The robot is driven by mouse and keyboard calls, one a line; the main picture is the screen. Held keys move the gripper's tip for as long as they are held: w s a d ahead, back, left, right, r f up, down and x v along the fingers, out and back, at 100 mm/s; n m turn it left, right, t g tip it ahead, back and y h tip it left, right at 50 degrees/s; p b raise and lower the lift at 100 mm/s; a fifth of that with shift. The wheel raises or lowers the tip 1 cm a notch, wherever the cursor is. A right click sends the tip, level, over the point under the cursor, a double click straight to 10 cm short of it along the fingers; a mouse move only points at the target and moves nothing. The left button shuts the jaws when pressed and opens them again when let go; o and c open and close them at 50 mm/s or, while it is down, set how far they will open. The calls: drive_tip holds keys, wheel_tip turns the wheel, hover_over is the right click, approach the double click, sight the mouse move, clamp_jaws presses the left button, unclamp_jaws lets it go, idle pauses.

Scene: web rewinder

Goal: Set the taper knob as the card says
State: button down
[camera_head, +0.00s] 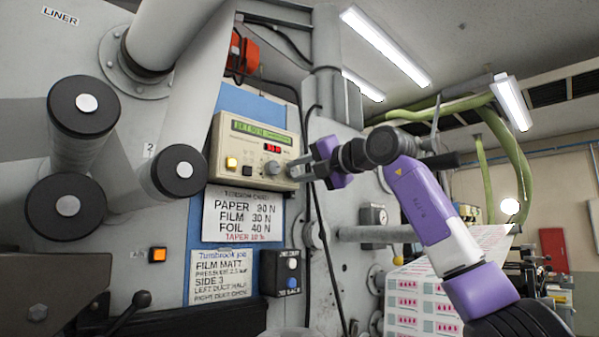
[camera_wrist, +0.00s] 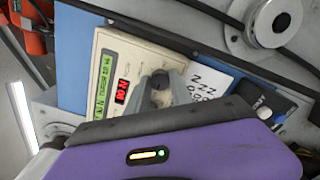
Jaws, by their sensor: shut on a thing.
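The cream control box (camera_head: 256,128) has a green text display (camera_head: 262,130), a small red readout (camera_head: 272,149), a lit yellow button (camera_head: 231,163) and a grey knob (camera_head: 272,167). My gripper (camera_head: 303,169) is at its right side. In the wrist view, my gripper (camera_wrist: 160,92) is shut on a dark round knob (camera_wrist: 160,80) on the box face; the knob's marks are too small to read. The white tension card (camera_head: 238,215) below lists paper, film 30 N and foil 40 N, with "TAPER 10 %" in red, though its small digits are blurred.
A job card (camera_head: 221,272) reading "FILM MATT" and "SIDE 3" hangs below. A dark switch box (camera_head: 284,272) is beside it. Black-ended rollers (camera_head: 86,107) stick out at left. A dark cable (camera_head: 318,235) hangs close to my gripper. A printed web (camera_head: 430,300) is lower right.

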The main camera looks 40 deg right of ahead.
drive_tip(key=shift+d, duration=0.1)
drive_tip(key=c, duration=1.1)
unclamp_jaws()
drive_tip(key=shift+s, duration=0.1)
drive_tip(key=shift+s+f+b, duration=0.1)
drive_tip(key=shift+s+b, duration=0.2)
drive_tip(key=shift+s, duration=0.05)
drive_tip(key=s+b, duration=0.2)
drive_tip(key=s, duration=0.5)
drive_tip(key=shift+d+b, duration=0.1)
drive_tip(key=shift+b, duration=0.3)
